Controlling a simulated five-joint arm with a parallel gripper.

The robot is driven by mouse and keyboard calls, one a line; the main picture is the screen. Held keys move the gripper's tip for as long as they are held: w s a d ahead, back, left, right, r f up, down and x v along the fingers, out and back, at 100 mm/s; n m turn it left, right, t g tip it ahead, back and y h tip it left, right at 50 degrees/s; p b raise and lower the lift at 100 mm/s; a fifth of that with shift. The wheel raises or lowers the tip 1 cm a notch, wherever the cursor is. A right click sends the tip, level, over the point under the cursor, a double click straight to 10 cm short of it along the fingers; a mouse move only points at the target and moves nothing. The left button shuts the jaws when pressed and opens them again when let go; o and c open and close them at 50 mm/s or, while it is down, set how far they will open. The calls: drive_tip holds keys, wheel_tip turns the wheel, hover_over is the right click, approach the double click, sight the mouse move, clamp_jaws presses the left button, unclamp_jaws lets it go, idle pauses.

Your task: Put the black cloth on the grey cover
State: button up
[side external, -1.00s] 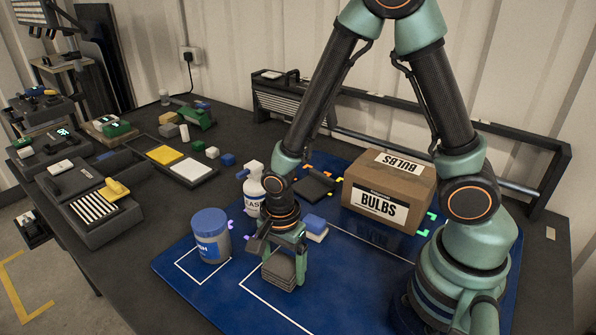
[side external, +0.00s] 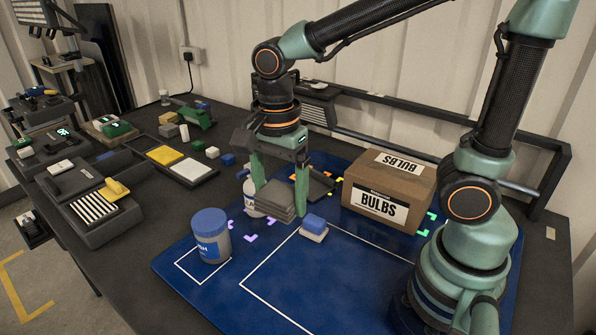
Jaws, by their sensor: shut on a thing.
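My gripper (side external: 281,196) is shut on the black cloth (side external: 280,207), a folded, layered dark grey-black stack. It holds the cloth over the blue mat, in front of the white spray bottle. The grey cover (side external: 321,185) appears to be the flat dark square lying on the mat just behind and right of my gripper, left of the cardboard box. The right finger and the cloth hide part of it. The cloth looks apart from the cover; its exact height is hard to tell.
A blue-and-white block (side external: 314,228) sits close to the right of the cloth. A blue-lidded jar (side external: 211,237) stands at front left, the spray bottle (side external: 248,195) behind the cloth. A BULBS box (side external: 388,190) stands right. The mat's front (side external: 340,275) is clear.

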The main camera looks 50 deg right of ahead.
drive_tip(key=shift+w+r, duration=0.1)
drive_tip(key=shift+r, duration=0.35)
drive_tip(key=w+d+r, duration=0.2)
drive_tip(key=w+d, duration=0.6)
drive_tip(key=d, duration=0.3)
drive_tip(key=m, duration=0.1)
hover_over(312, 185)
drive_tip(key=a, duration=0.4)
drive_tip(key=f, duration=1.5)
drive_tip(key=shift+s+d+f, duration=0.15)
drive_tip(key=shift+s+d, duration=0.05)
drive_tip(key=shift+d, duration=0.05)
drive_tip(key=shift+f, duration=2.45)
drive_tip(key=shift+f, duration=0.1)
